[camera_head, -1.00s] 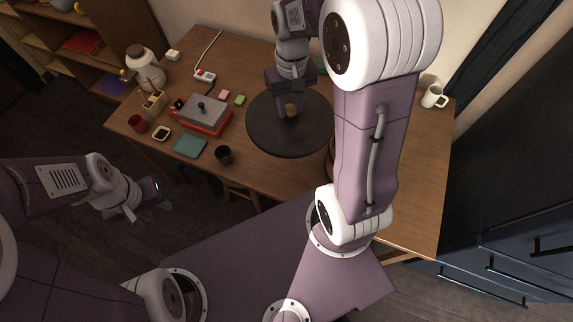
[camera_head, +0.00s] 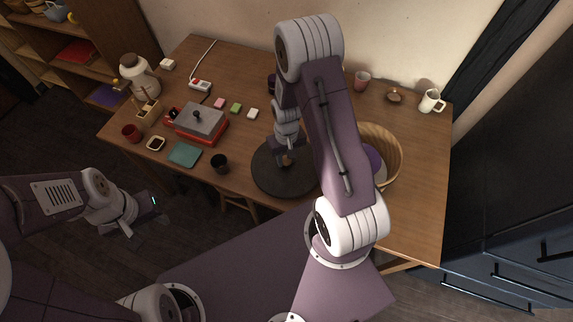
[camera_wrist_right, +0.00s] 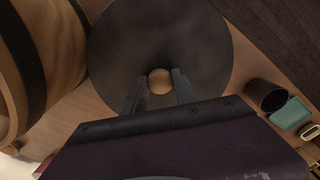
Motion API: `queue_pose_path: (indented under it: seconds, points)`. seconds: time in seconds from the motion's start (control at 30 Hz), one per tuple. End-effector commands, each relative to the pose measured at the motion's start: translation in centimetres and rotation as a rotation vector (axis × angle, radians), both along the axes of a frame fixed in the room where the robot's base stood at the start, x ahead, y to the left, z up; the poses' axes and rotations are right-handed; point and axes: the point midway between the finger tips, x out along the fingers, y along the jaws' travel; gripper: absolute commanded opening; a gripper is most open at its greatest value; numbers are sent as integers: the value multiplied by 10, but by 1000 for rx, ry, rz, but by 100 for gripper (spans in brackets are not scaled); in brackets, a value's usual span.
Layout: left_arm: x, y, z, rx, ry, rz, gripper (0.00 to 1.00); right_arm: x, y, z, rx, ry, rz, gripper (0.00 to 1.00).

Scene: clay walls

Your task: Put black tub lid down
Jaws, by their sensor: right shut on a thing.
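The black tub lid (camera_head: 268,182) is a round dark disc with a small wooden knob (camera_wrist_right: 160,80). It lies flat near the table's front edge, partly hidden by my right arm in the head view. My right gripper (camera_head: 286,158) is shut on the knob from above; its fingers (camera_wrist_right: 158,88) stand on either side of the knob in the wrist view. I cannot tell whether the lid touches the table. My left gripper (camera_head: 150,217) hangs off the table's front left, apart from everything; its jaw opening is unclear.
A black cup (camera_head: 220,164), teal pad (camera_head: 184,154) and red-and-grey device (camera_head: 203,123) lie left of the lid. Free table (camera_head: 415,205) shows at the right.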

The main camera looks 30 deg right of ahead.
Motion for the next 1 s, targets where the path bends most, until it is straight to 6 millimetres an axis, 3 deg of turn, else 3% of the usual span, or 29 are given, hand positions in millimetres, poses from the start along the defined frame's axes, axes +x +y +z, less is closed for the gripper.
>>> queue_pose_path:
  seconds: [0.23,0.43,0.83,0.87,0.9,1.0]
  points:
    - [0,0,-1,0,0,0,36,0,0,-11,0,0,0,0]
    - [0,0,-4,0,0,0,36,0,0,-43,0,2,0,0]
    - [0,0,-7,0,0,0,36,0,0,-50,0,0,0,0]
    - [0,0,-6,0,0,0,36,0,0,-48,0,0,0,42]
    - [0,0,-6,0,0,0,36,0,0,-48,0,0,0,53]
    - [0,0,-6,0,0,0,36,0,0,-48,0,0,0,55]
